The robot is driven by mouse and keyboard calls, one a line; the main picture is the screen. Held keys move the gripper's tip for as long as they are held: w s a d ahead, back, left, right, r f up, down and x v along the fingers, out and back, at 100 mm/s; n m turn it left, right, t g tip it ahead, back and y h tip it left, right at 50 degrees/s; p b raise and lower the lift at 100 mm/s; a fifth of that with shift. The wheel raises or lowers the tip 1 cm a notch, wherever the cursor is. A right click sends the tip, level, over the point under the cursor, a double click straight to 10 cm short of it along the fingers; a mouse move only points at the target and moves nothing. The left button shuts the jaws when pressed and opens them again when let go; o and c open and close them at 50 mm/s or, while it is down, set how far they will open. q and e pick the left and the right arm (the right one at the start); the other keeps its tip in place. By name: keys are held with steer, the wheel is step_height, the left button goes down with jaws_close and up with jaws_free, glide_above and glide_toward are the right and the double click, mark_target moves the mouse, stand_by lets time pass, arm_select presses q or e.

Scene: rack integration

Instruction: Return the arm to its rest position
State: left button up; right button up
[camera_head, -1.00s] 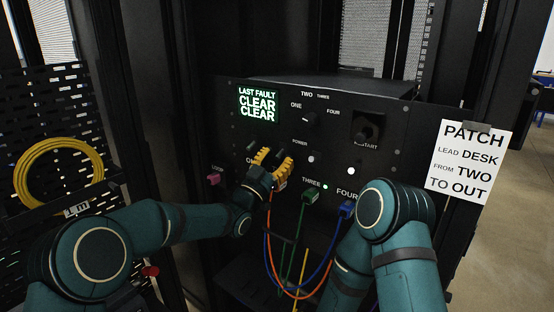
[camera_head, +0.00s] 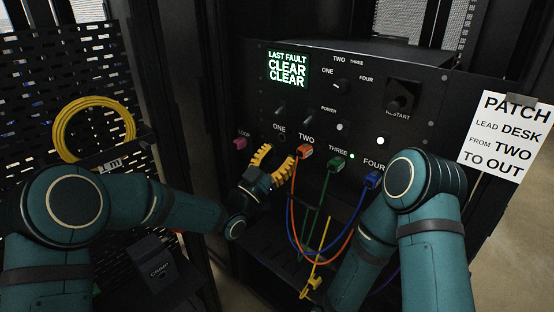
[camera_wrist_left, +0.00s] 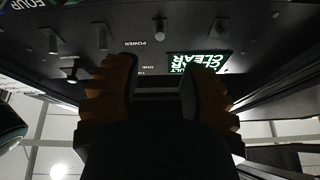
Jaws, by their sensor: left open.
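My left gripper (camera_head: 274,160) has yellow ridged fingers. It is open, just in front of the lower left of the black panel (camera_head: 440,97), below the ONE and TWO labels. An orange plug (camera_head: 305,151) sits beside its fingers at the TWO port. In the left wrist view the open fingers (camera_wrist_left: 158,88) have nothing between them, and the panel shows upside down beyond. My left arm (camera_head: 170,205) reaches in from the left, bent. My right arm (camera_head: 425,190) is bent at the lower right; I cannot make out its gripper.
A green plug (camera_head: 337,163) and a blue plug (camera_head: 372,179) are in the panel, their cables hanging in loops with the orange one. A pink plug (camera_head: 240,143) is at the left. A yellow cable coil (camera_head: 66,146) hangs on the perforated panel. A note (camera_head: 504,136) is at the right.

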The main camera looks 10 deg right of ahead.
arm_select(q)
steer(key=shift+s+a+f, duration=0.2)
steer(key=shift+s+a, duration=0.05)
steer(key=s+a+f+n+g+y, duration=0.25)
steer(key=a+f+n+y, duration=0.3)
steer(key=f, duration=0.75)
steer(key=s+a+f+n+g+y, duration=0.25)
steer(key=a+f+n+y, duration=0.35)
steer(key=f, duration=0.7)
steer(key=s+a+f+n+g+y, duration=0.1)
steer(key=s+a+f+g, duration=0.1)
steer(key=s, duration=0.5)
steer(key=s+a+f+n+g+y, duration=0.1)
steer(key=s+a+f+g, duration=0.2)
steer(key=s+f, duration=0.3)
steer(key=s+a+f+n+g+y, duration=0.1)
steer(key=s+a+f, duration=0.3)
steer(key=s, duration=0.5)
steer(key=shift+s+a+f+g, duration=0.2)
steer(key=shift+a+f+g, duration=0.15)
steer(key=shift+a+g, duration=0.35)
steer(key=shift+d, duration=0.15)
